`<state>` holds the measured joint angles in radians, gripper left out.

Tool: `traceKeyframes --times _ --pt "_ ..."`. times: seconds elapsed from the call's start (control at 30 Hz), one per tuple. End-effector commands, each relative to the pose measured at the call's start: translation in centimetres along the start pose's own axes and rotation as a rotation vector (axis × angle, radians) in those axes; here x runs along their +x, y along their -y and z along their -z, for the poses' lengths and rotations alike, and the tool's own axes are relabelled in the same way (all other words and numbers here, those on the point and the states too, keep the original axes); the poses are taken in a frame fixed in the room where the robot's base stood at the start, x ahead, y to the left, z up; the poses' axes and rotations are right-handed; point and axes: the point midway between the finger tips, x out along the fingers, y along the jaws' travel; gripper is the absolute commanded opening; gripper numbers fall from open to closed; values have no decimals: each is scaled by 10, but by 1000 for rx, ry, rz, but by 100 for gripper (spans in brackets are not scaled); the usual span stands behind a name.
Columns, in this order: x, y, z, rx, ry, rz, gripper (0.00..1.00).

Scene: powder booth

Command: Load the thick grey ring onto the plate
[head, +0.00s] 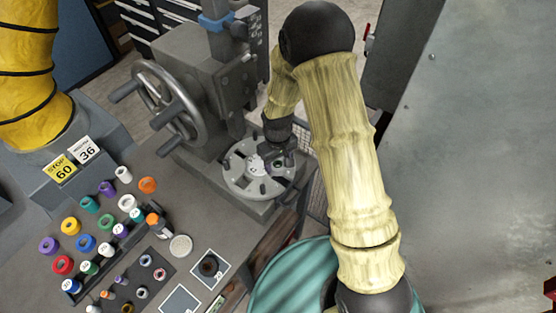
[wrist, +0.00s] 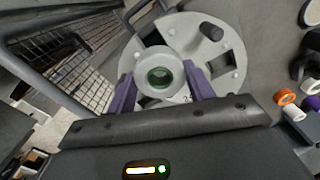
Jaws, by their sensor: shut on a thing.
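The thick grey ring (wrist: 160,74) is pale, with a green-looking centre in the wrist view. My gripper (wrist: 160,84) is shut on it, one purple finger on each side. The round light-grey plate (head: 236,178) sits on the machine's base in the head view, with several dark pegs standing on it. It also fills the upper middle of the wrist view (wrist: 232,62), behind the ring. In the head view my gripper (head: 277,161) is over the plate's right part and mostly hides the ring. I cannot tell whether the ring touches the plate.
A machine with a large handwheel (head: 162,100) stands behind the plate. Many coloured rings and spools cover the bench at left. A dark ring (head: 209,266) lies on a white-edged square near the front. Number cards (head: 74,162) stand at the back left.

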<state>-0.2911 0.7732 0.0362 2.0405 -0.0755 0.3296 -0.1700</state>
Motion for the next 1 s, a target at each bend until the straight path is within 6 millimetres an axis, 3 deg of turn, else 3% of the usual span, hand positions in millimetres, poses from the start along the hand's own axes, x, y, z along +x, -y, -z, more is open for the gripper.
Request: traceKeyframes --times 0.1,0.3,1.0 --pt "16 0 0 0 1 0 23" --pt "28 0 0 0 -1 0 23" --pt "30 0 0 0 -1 0 23"
